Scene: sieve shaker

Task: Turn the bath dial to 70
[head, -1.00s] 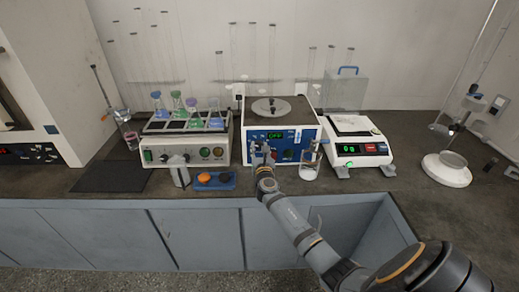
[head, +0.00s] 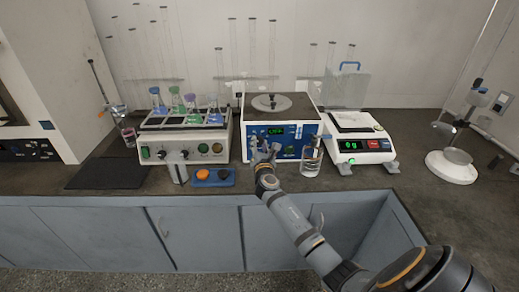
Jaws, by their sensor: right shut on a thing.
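The bath (head: 280,109) is a white box with a blue front panel and a round metal lid, at the back middle of the bench in the head view. A small green display (head: 277,131) is lit on the panel; its characters are too small to read surely. My right gripper (head: 262,150) is at the lower left of this panel, shut on what appears to be the bath dial, which its fingers hide. A dark round knob (head: 290,151) shows to the right of the gripper. My left gripper is not in view.
A glass beaker (head: 311,164) stands right of the gripper, close to the bath. A balance (head: 360,146) stands further right. A shaker with flasks (head: 183,151) stands left. A blue tray (head: 226,181) with an orange and a dark piece lies in front.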

